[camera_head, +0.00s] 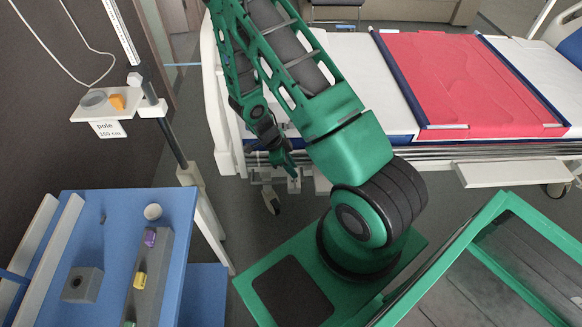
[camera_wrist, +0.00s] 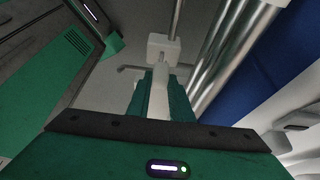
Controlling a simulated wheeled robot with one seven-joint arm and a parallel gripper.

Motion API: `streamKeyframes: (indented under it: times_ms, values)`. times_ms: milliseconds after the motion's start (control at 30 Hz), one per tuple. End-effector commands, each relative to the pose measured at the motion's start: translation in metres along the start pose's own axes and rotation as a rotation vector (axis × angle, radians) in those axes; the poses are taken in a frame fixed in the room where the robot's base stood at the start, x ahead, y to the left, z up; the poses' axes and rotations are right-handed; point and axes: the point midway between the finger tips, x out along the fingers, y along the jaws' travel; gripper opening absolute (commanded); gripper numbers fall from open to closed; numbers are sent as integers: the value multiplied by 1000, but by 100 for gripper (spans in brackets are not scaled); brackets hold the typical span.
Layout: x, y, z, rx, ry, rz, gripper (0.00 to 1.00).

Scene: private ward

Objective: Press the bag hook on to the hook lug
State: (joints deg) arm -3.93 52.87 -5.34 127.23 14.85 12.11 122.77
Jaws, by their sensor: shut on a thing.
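My gripper (camera_head: 284,163) is low beside the near side of the bed, under its side rail. In the wrist view my gripper (camera_wrist: 158,80) has its green fingers shut on a pale, narrow piece (camera_wrist: 158,95), which appears to be the bag hook. Just beyond the fingertips is a pale block (camera_wrist: 163,43) with a thin rod running up from it. It may be the hook lug, but I cannot tell whether the held piece touches it. Small pale fittings (camera_head: 293,184) hang under the bed edge near the gripper in the head view. No bag is clearly visible.
The bed (camera_head: 360,75) carries a red sheet (camera_head: 465,80). Metal rails (camera_wrist: 230,50) run close right of the gripper. A blue table (camera_head: 85,215) with a grey block (camera_head: 82,284) stands at left, near a pole (camera_head: 175,135). A green-framed bin (camera_head: 440,265) is at right.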

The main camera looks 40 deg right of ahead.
Motion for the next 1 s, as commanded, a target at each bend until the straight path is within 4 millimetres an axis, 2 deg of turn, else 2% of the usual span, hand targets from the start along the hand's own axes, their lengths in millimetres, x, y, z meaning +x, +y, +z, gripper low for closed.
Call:
streamKeyframes:
  times_ms: [1000]
  values:
    - [11,0,4,1,0,0,0]
